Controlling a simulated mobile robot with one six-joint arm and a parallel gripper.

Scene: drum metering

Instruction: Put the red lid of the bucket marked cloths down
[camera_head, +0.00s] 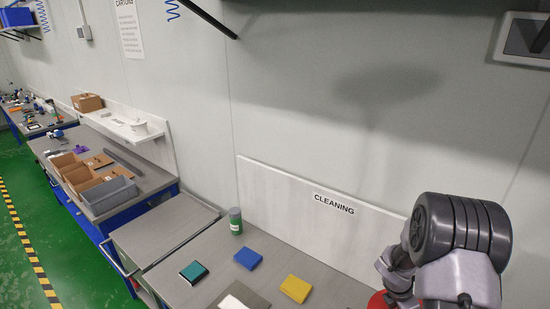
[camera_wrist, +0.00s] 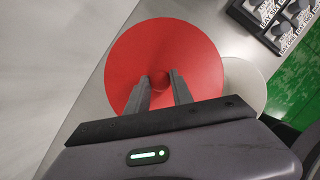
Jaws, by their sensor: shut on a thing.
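The red lid (camera_wrist: 205,60) is a round disc with a small red knob (camera_wrist: 159,81) at its middle. My gripper (camera_wrist: 160,90) is shut on the knob in the wrist view. A pale round shape (camera_wrist: 245,85) shows partly behind the lid's right edge; I cannot tell whether it is the bucket or whether the lid touches it. In the head view only a sliver of the red lid (camera_head: 377,301) shows beside my arm, which hides the rest. No cloths marking is readable.
A dark rack (camera_wrist: 285,20) is at the wrist view's upper right. The wall is close behind.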

